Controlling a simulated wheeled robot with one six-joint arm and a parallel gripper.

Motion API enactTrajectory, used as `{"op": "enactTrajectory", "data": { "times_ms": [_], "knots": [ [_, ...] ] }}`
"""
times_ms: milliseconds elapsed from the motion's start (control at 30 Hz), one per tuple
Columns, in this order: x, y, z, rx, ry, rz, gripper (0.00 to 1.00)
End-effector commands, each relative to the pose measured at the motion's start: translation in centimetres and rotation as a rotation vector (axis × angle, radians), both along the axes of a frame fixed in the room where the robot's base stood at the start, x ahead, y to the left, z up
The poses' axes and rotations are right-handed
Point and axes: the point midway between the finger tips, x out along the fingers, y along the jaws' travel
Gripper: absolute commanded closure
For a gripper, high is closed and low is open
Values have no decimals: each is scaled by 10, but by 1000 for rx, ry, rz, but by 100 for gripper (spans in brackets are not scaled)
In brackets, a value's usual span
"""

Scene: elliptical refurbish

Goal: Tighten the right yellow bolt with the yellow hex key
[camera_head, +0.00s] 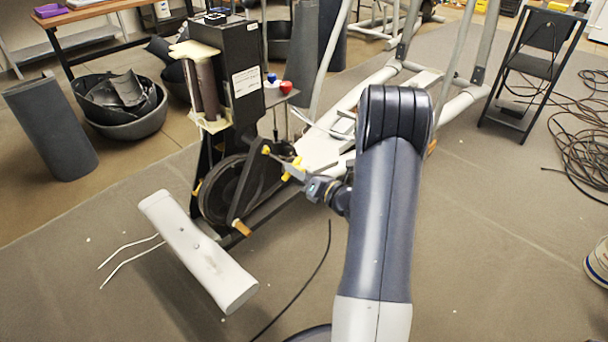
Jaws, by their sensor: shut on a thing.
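My gripper (312,186) reaches in from the right at the middle of the picture, beside the front of the elliptical machine (246,80). It is shut on the yellow hex key (292,170), whose yellow part shows at the fingertips. A thin grey piece runs from there up and left towards a small yellow bolt (265,150) on the dark frame. I cannot tell whether the key touches this bolt. Another small yellow spot (197,189) shows at the left of the flywheel (220,192). My arm hides part of the machine behind it.
A black cable (308,283) crosses the floor left of my arm. A bin of dark covers (130,110) and a grey cylinder (50,130) stand at left. Coiled cables (580,140) and a chair (535,60) are at right.

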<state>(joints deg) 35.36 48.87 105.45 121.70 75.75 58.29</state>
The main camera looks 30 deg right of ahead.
Motion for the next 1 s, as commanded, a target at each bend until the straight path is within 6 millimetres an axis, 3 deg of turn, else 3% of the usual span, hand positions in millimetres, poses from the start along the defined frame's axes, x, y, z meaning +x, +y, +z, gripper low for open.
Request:
{"op": "enactTrajectory", "data": {
  "times_ms": [1000],
  "knots": [
    [0, -1, 1, -29, -3, -7, 100]
  ]
}}
